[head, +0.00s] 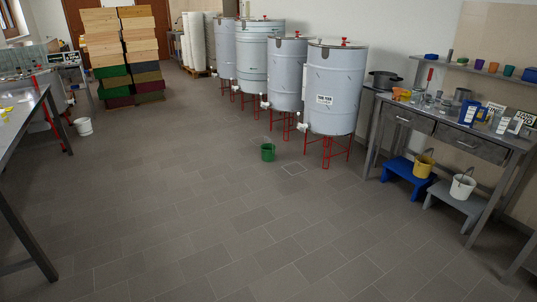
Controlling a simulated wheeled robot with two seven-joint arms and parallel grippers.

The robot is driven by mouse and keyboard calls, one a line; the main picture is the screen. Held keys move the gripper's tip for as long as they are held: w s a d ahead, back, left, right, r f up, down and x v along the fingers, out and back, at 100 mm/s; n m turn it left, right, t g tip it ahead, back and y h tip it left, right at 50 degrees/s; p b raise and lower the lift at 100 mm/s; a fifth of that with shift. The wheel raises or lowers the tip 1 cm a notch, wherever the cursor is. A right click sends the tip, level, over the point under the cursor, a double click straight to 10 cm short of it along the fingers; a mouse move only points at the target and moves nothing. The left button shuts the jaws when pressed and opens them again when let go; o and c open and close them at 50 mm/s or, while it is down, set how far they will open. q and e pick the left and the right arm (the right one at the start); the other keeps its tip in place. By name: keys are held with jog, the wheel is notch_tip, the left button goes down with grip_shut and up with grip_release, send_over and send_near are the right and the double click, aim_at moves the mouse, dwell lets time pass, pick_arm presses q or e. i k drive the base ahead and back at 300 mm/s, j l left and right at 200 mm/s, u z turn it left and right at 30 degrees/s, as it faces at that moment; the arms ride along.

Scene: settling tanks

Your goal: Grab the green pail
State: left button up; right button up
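A green pail (267,153) stands upright on the grey tiled floor, near the middle of the head view. It is just in front of the red legs of the tall metal tanks and apart from them. It looks small and some distance away. Neither of my grippers shows in the head view, so nothing is seen near or around the pail.
Several metal tanks (335,95) on red legs line the wall. A workbench (445,135) stands right, with a blue step stool (405,178), yellow pail (424,166) and white pail (462,187). A metal table (20,130) edges the left. The central floor is clear.

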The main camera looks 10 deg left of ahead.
aim_at(268, 148)
jog(key=i+z, duration=0.2)
jog(key=i, duration=3.25)
jog(key=l+z, duration=0.05)
jog(key=l, duration=0.1)
